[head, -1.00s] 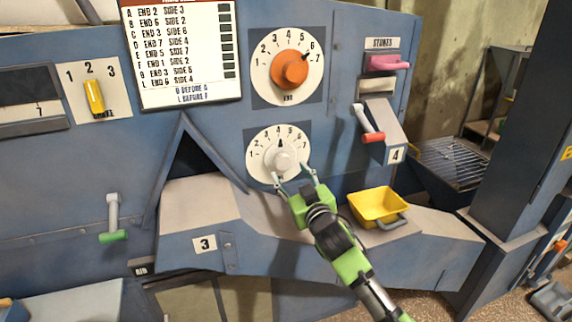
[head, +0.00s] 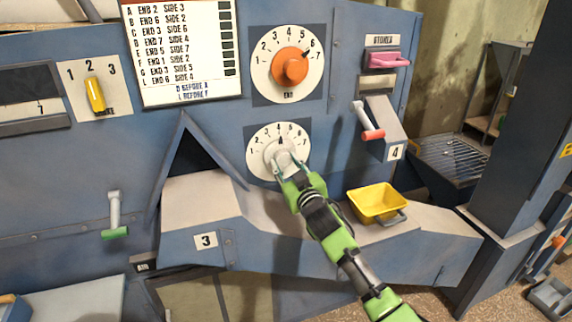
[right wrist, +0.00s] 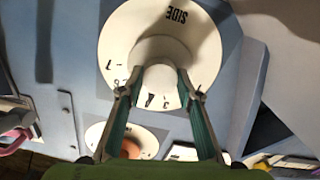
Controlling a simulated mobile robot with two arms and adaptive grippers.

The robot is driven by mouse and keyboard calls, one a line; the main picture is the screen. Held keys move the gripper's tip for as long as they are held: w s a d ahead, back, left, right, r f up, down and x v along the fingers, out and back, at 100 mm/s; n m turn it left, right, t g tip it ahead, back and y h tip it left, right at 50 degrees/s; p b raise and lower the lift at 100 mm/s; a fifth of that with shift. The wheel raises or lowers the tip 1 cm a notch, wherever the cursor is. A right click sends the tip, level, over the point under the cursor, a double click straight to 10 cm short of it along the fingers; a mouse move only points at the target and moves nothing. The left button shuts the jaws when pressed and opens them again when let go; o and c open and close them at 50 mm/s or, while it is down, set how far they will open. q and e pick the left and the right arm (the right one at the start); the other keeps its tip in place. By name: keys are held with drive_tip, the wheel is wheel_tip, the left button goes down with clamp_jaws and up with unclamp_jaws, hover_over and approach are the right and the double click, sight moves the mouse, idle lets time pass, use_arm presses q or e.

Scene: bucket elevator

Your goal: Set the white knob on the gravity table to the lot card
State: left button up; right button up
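The white knob (head: 282,152) sits on a round dial numbered 1 to 7, below the orange knob (head: 290,68) of the END dial. Its black pointer is up near 4. In the right wrist view the white knob (right wrist: 158,82) is between my fingers, on the dial marked SIDE. My right gripper (head: 288,170) has one finger on each side of it; whether they press on it I cannot tell. The orange pointer is near 6. The lot card (head: 185,50) lists lettered rows with END and SIDE numbers. My left gripper is not in view.
A yellow tray (head: 377,203) stands on the ledge right of my arm. A red-tipped lever (head: 368,122) and a pink handle (head: 388,61) are at the right. A green-tipped lever (head: 115,215) and a yellow selector (head: 96,95) are at the left.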

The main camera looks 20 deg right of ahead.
drive_tip(key=shift+n, duration=0.3)
drive_tip(key=n+p, duration=0.1)
drive_tip(key=n, duration=0.3)
drive_tip(key=shift+n+p, duration=0.3)
drive_tip(key=shift+n, duration=2.2)
drive_tip(key=o, duration=1.1)
drive_tip(key=s, duration=1.2)
drive_tip(key=shift+d, duration=0.25)
